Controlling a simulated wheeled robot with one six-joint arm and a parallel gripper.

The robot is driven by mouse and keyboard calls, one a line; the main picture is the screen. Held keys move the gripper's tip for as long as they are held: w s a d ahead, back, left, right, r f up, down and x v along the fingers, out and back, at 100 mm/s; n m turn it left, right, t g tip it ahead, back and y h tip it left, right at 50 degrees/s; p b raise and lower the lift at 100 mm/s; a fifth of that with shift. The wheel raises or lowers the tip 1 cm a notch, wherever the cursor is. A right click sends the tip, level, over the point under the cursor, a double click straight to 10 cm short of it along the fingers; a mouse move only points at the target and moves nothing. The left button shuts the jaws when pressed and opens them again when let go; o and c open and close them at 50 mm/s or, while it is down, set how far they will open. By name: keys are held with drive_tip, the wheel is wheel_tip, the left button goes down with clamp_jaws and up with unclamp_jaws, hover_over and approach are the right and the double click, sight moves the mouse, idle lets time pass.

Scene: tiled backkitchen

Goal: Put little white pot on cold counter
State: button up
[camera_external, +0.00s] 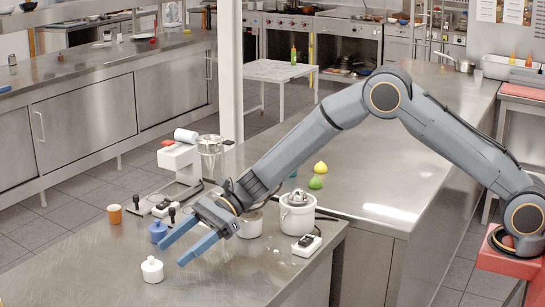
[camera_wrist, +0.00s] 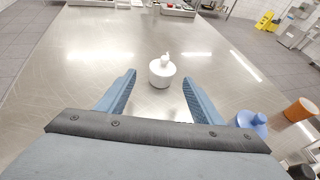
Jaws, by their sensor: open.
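The little white pot (camera_external: 152,269) stands upright on the near steel counter (camera_external: 75,270), close to its front part. In the wrist view the pot (camera_wrist: 162,71) is beyond my fingertips, roughly centred between them. My gripper (camera_external: 171,251) is open and empty, its two blue fingers reaching towards the pot. In the wrist view my gripper (camera_wrist: 157,75) also shows its fingers spread apart, with a gap to the pot. I cannot tell which surface is the cold counter.
A blue pot (camera_external: 157,231) and an orange cup (camera_external: 114,214) stand near the white pot. A juicer (camera_external: 297,213) and a white scale (camera_external: 307,245) stand to the right. A lemon (camera_external: 320,168) and a lime (camera_external: 315,182) lie on another counter (camera_external: 390,165). The near counter's left part is clear.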

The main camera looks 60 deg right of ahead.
sight(160, 262)
drive_tip(key=shift+w+p+x, duration=0.1)
drive_tip(key=shift+p+x, duration=0.45)
drive_tip(key=shift+x, duration=0.95)
drive_tip(key=shift+w+p+x, duration=0.15)
drive_tip(key=shift+p+x, duration=0.4)
drive_tip(key=shift+x, duration=0.95)
drive_tip(key=shift+d, duration=0.1)
clamp_jaws()
